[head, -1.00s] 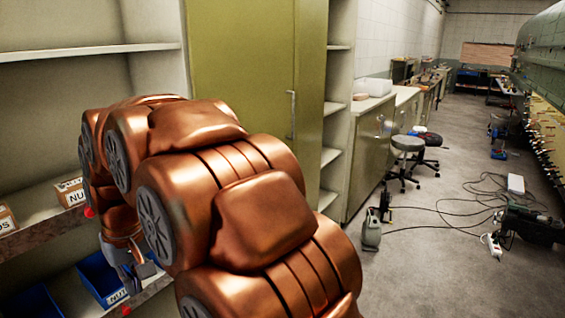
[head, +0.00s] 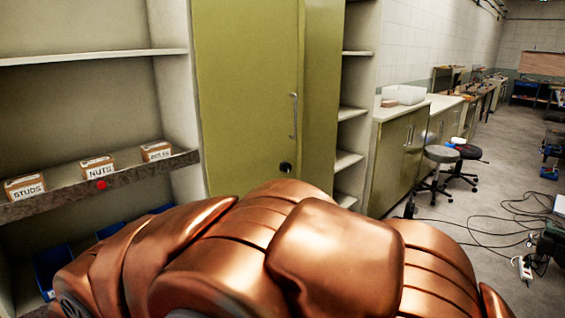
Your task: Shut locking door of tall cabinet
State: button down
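The tall cabinet's green door (head: 245,95) stands in the middle of the head view. My copper arm crosses the bottom of the view in front of the cabinet and hides the door's lower part. My gripper is out of view.
Left are open shelves with boxes marked studs (head: 25,187), nuts (head: 97,167) and a third box (head: 156,151), and blue bins (head: 52,265) below. Right of the cabinet are narrow shelves (head: 350,160), a counter (head: 398,160), stools (head: 440,155) and floor cables (head: 490,235).

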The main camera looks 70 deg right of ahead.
aim_at(249, 56)
jog(key=u, duration=0.3)
jog(key=k, duration=0.6)
jog(key=z, duration=1.05)
jog(key=i, duration=1.1)
jog(key=z, duration=0.5)
